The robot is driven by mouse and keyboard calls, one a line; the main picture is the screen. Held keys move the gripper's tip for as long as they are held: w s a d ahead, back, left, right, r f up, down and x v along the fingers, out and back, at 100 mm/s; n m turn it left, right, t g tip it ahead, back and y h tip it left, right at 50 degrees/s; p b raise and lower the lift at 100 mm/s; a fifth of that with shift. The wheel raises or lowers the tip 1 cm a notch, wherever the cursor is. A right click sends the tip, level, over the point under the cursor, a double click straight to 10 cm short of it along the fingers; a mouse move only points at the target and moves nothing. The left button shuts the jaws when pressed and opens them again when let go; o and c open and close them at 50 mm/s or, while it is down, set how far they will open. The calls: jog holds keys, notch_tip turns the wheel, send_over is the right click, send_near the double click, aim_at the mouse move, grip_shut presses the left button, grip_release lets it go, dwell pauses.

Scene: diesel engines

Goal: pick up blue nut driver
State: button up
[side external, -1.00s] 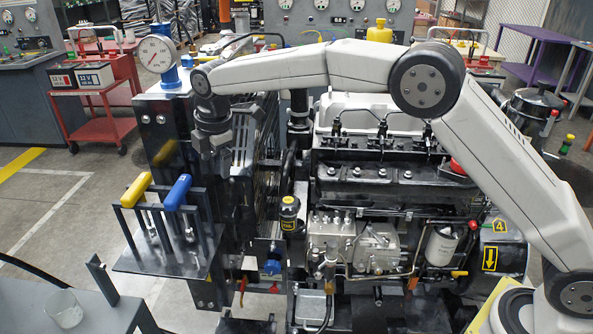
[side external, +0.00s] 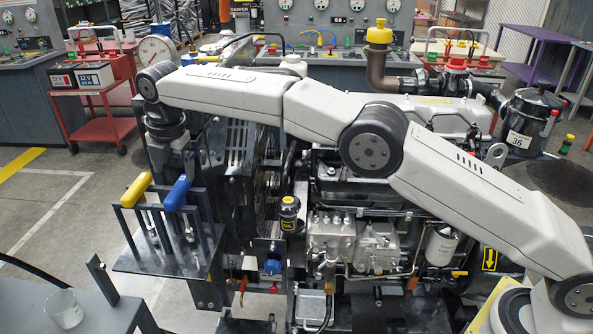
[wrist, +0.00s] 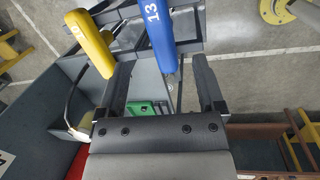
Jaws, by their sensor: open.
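The blue nut driver (side external: 177,192) stands upright in a dark rack, handle up, in the side external view. In the wrist view its blue handle (wrist: 158,30), marked 13, reaches from the top edge to between my fingers, nearer the right one. My gripper (wrist: 161,64) is open, one finger on each side of the handle's near end; I cannot tell whether either touches it. In the side external view my gripper (side external: 178,155) is dark against the black radiator, just above and behind the blue handle, and its fingertips are hard to make out.
A yellow-handled driver (side external: 136,189) stands left of the blue one in the same rack (side external: 160,262); its handle (wrist: 90,42) lies just outside my left finger. The engine (side external: 360,240) fills the right. A clear cup (side external: 64,309) stands on the grey table at front left.

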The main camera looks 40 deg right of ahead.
aim_at(178, 187)
jog(key=shift+w+f, duration=0.2)
jog(key=shift+f, duration=0.95)
jog(key=shift+w+f, duration=0.2)
jog(key=shift+f, duration=1.1)
jog(key=shift+w+f, duration=0.15)
jog(key=shift+f, duration=1.1)
grip_shut()
jog(key=shift+f, duration=0.15)
